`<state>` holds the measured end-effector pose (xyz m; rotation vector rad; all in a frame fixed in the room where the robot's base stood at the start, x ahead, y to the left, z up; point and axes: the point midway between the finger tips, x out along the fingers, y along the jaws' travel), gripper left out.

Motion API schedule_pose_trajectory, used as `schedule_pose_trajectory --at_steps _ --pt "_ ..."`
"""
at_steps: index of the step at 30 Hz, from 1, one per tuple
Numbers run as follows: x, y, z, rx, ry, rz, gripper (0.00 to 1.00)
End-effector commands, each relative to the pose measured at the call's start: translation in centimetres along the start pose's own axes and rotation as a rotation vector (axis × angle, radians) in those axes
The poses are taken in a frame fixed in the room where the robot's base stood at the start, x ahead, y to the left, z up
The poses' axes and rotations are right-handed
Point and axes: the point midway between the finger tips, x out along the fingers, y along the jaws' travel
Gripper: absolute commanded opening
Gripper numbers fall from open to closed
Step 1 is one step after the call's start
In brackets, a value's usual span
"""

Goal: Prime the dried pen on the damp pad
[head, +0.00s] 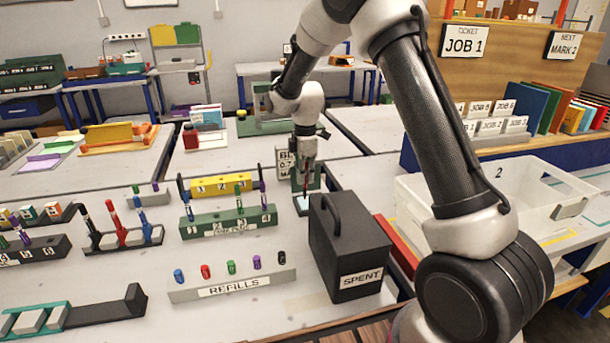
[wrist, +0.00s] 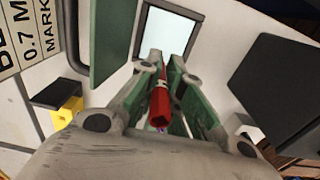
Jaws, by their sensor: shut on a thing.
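My gripper (head: 306,184) points down at the back middle of the table in the head view. In the wrist view my gripper (wrist: 166,75) is shut on a red pen (wrist: 161,103), held between its grey and green fingers. The pale blue-white damp pad (head: 300,206) lies under the gripper, beside the black SPENT box.
The black SPENT box (head: 350,245) with a handle stands just in front of the pad. The REFILLS rack (head: 232,284) and a green pen rack (head: 228,222) stand to the left. A clear bin (head: 500,190) is at right. A lettered sign (wrist: 20,35) stands close to the gripper.

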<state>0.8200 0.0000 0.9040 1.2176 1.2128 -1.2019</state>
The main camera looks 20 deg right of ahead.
Motion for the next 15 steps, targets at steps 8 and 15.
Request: schedule_pose_trajectory --at_steps 8,15 --pt "0.58 -0.02 0.01 0.0 0.0 -0.001 0.0" --pt "1.04 0.0 0.0 0.0 0.0 0.0 0.0"
